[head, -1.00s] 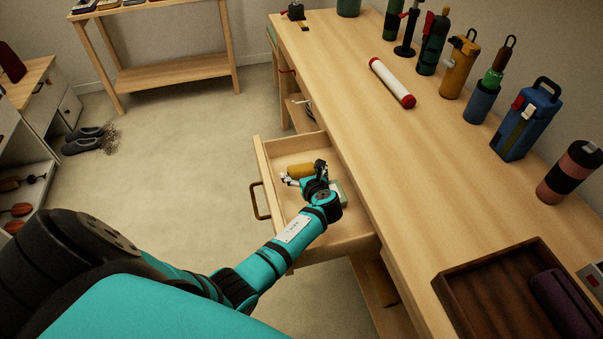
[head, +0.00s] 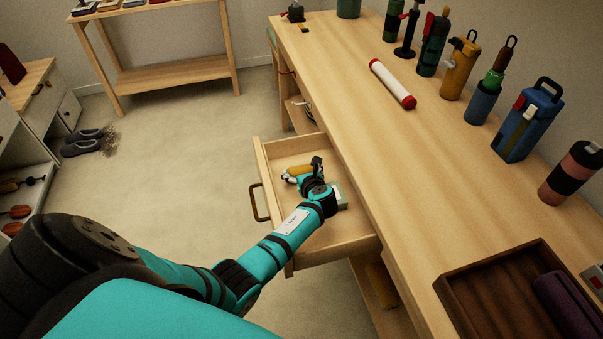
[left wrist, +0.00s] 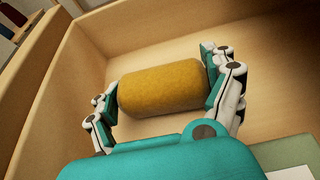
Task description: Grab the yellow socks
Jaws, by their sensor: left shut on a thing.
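The yellow socks are a rolled mustard bundle (left wrist: 162,87) inside the open wooden drawer. The bundle also shows in the head view (head: 299,170), partly hidden by my gripper. My left gripper (head: 303,176) reaches down into the drawer. In the left wrist view its two fingers (left wrist: 160,92) stand at the two ends of the roll, shut on it. The roll is within the drawer walls; whether it touches the drawer floor I cannot tell. My right gripper is not in view.
The open drawer (head: 345,240) juts from the long workbench (head: 440,175). A pale green item (head: 340,194) lies in the drawer beside my wrist. Bottles stand along the bench's back, and a dark tray (head: 455,290) sits at its near end. The floor to the left is open.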

